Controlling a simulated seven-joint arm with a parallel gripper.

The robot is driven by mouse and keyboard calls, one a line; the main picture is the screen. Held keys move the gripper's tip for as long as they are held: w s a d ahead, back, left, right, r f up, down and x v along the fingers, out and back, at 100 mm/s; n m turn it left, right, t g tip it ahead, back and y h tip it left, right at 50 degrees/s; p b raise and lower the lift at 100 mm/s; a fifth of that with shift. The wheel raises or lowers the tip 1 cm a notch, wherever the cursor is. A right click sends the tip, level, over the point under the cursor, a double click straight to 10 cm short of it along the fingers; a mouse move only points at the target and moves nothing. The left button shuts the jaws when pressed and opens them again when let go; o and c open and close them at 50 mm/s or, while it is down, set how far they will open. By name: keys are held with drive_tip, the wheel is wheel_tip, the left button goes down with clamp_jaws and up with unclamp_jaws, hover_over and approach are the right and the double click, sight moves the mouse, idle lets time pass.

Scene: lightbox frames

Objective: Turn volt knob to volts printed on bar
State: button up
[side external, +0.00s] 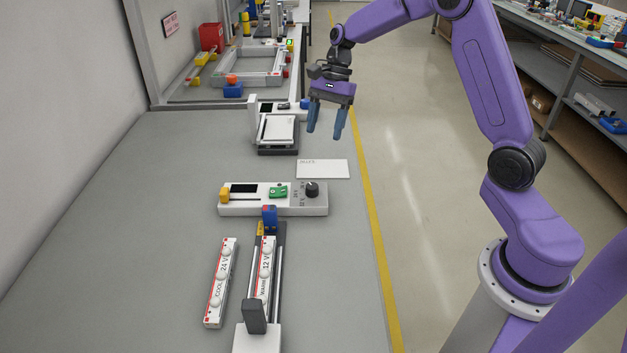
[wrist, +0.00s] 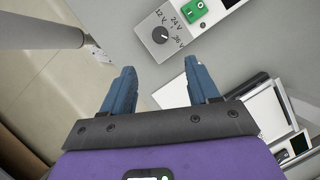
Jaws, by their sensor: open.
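The volt knob (side external: 312,189) is a black dial on the right end of a white control box (side external: 240,208). In the wrist view the knob (wrist: 160,35) has 12 V, 24 V and 36 V printed around it; its pointer is too small to read surely. A green switch (side external: 278,191) sits left of the knob. A light bar marked WARM 12 V (side external: 265,270) lies in a railed fixture in front of the box. Another bar marked COOL 24 V (side external: 220,284) lies left of it. My gripper (side external: 326,134) is open and empty, above and behind the box, apart from the knob.
A white card (side external: 323,169) lies behind the box. A black-and-white device (side external: 278,132) stands farther back. A blue block (side external: 269,216) stands at the fixture's far end. The table's right edge runs beside a yellow floor line (side external: 377,240). The table's left side is clear.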

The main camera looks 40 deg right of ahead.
sight(312, 185)
drive_tip(key=x, duration=1.4)
drive_tip(key=c, duration=1)
